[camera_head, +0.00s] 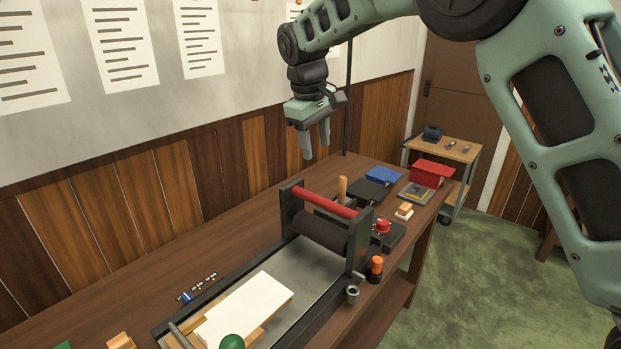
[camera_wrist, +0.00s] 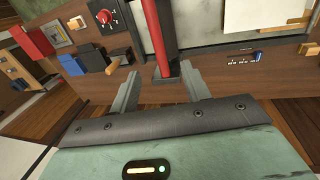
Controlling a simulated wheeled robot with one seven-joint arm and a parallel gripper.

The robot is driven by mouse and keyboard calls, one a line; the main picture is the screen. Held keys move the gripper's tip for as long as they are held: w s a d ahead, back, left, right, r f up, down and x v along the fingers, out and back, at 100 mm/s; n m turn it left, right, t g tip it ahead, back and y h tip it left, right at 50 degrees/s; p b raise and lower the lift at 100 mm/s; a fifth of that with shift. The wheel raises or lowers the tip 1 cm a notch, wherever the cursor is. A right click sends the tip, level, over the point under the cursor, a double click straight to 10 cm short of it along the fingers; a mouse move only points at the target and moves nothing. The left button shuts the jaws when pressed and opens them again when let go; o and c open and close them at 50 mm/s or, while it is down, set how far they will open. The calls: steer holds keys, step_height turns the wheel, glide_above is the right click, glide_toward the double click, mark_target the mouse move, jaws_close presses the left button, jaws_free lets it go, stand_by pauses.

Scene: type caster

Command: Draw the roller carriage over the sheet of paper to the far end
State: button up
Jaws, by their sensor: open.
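The roller carriage has a red handle bar (camera_head: 323,202) across its top and a dark roller (camera_head: 318,232) between two dark uprights. It stands across the grey press bed (camera_head: 312,262). The white sheet of paper (camera_head: 245,308) lies on a block on the bed, nearer the camera than the carriage, and clear of the roller. My gripper (camera_head: 316,151) is open and empty, hanging pointing down above and behind the carriage, apart from it. In the wrist view, the red bar (camera_wrist: 160,35) appears lengthwise, its end between my open fingers (camera_wrist: 161,68). The paper (camera_wrist: 265,14) shows at upper right.
A red-knobbed dark device (camera_head: 382,226), an orange-capped bottle (camera_head: 376,266), a blue box (camera_head: 384,175) and a red box (camera_head: 432,172) stand beside and beyond the carriage. Small metal pieces (camera_head: 198,288) lie left of the bed. The wooden wall (camera_head: 215,170) runs close behind the table.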

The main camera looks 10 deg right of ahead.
steer(key=p, duration=0.5)
glide_toward(323, 199)
steer(key=f, duration=0.3)
steer(key=d+f, duration=0.1)
steer(key=f, duration=0.2)
steer(key=w+f, duration=0.1)
steer(key=f, duration=0.2)
steer(key=shift+d+f, duration=0.1)
steer(key=shift+d, duration=0.15)
steer(key=shift+s, duration=0.1)
jaws_close()
